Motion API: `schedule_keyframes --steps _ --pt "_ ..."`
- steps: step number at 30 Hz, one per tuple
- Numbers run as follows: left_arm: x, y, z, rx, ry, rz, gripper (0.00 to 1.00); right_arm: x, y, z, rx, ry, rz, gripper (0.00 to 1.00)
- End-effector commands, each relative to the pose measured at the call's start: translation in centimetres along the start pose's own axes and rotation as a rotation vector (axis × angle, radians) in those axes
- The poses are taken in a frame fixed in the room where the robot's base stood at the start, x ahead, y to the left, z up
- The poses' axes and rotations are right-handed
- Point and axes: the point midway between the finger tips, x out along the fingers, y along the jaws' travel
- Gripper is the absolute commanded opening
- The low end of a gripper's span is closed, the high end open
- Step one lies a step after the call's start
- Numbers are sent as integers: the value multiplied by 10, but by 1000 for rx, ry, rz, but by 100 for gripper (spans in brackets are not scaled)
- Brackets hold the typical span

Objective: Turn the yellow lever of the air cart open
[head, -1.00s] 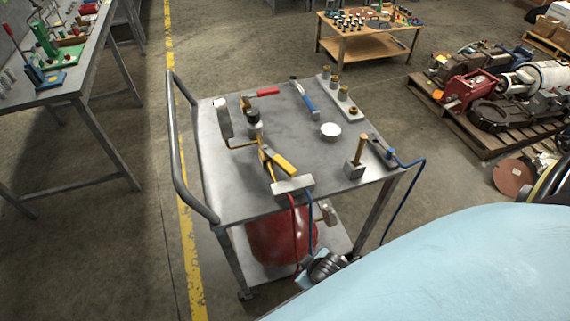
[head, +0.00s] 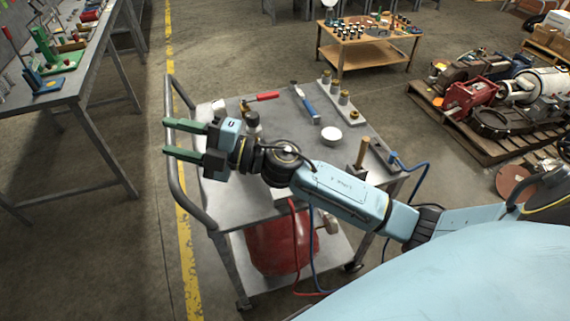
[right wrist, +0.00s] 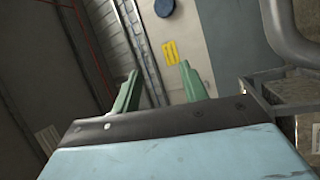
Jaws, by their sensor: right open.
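The air cart (head: 285,112) stands in front of me in the head view, with a grey top and a red tank (head: 262,252) on its lower shelf. The yellow lever is hidden in the head view behind my right arm, which stretches leftward across the cart top. My right gripper (head: 168,138) is open and empty over the cart's left side, near the push handle (head: 175,185), its green fingers pointing left. In the right wrist view its open fingers (right wrist: 159,67) have nothing between them, and the lever does not show. My left gripper is out of view.
On the cart top are a red-handled tool (head: 262,97), a blue-handled tool (head: 308,105), a white round piece (head: 331,135) and a wooden-handled block (head: 361,152). A workbench (head: 75,90) stands left, a wooden table (head: 370,50) behind, a loaded pallet (head: 480,145) right.

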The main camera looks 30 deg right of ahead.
Motion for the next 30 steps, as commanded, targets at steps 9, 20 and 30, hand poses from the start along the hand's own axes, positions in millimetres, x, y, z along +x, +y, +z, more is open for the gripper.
schedule_keyframes --steps 9,20,30 --pt "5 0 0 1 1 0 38 -32 -50 -7 -549 590 -679 44" --pt "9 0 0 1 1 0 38 -158 -10 117 -759 596 -1614 44" --pt "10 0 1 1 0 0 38 -191 -1 141 -740 537 -1801 44"
